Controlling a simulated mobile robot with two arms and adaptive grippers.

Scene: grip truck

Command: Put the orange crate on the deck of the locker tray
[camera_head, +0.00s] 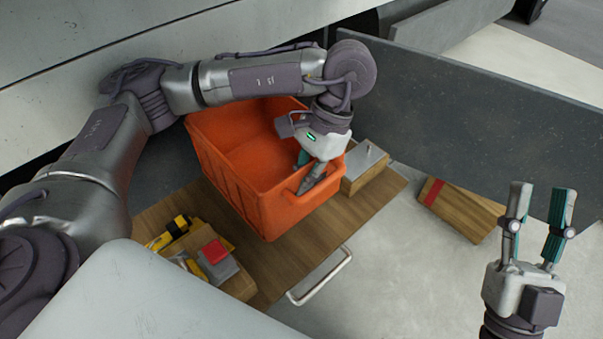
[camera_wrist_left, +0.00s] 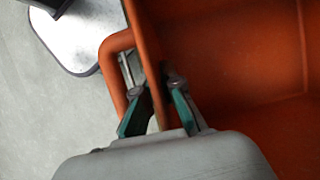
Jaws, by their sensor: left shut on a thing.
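The orange crate (camera_head: 235,165) is open-topped and looks empty in the head view, over the wooden deck (camera_head: 325,225) of the locker tray. I cannot tell whether its bottom rests on the deck or hangs just above it. My left gripper (camera_head: 308,173) is shut on the crate's near right rim, beside its handle. In the left wrist view my left gripper (camera_wrist_left: 163,92) has one finger on each side of the orange crate's wall (camera_wrist_left: 152,60). My right gripper (camera_head: 537,200) is open and empty at the lower right.
A wooden block with a grey plate (camera_head: 368,160) stands right of the crate. A wooden holder with yellow and red items (camera_head: 235,282) is at the deck's near left. A metal handle (camera_head: 322,280) juts from the front. A red-striped wooden block (camera_head: 460,210) lies further right. Dark panels stand behind.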

